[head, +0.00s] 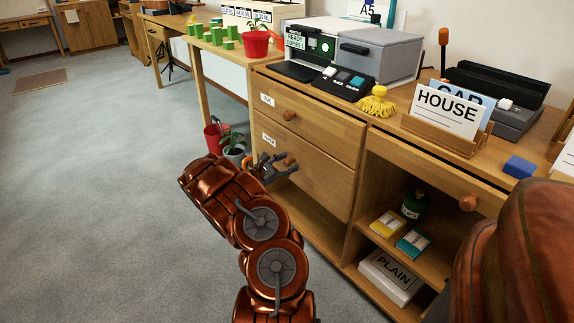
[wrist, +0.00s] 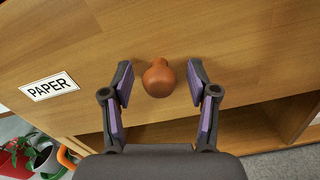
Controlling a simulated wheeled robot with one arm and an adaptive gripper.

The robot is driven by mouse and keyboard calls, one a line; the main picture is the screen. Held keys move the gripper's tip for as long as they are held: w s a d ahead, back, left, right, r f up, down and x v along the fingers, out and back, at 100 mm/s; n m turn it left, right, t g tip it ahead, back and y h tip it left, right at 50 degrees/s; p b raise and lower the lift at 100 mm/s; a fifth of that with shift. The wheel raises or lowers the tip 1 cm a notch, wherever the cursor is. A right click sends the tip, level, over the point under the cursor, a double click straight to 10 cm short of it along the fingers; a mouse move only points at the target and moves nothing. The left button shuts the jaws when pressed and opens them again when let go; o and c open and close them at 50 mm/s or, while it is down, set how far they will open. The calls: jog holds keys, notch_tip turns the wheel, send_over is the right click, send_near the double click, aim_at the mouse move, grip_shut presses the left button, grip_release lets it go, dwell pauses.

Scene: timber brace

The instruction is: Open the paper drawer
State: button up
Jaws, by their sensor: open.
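The paper drawer (head: 325,180) is the lower of two wooden drawers in the cabinet and looks shut. Its white PAPER label (wrist: 49,86) is left of the round orange-brown knob (wrist: 159,80) in the wrist view. My gripper (wrist: 160,72) is open, with one finger on each side of the knob and visible gaps between the fingers and the knob. In the head view my gripper (head: 280,164) is at the drawer front, and its fingers partly cover the knob there.
The upper drawer (head: 325,125) with its own knob is directly above. A printer (head: 350,50) and a HOUSE card (head: 446,110) stand on the cabinet top. Potted plants (head: 234,150) stand on the floor left of the cabinet. Open carpet (head: 100,200) lies to the left.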

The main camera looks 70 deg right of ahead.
jog(key=shift+c, duration=0.4)
grip_shut()
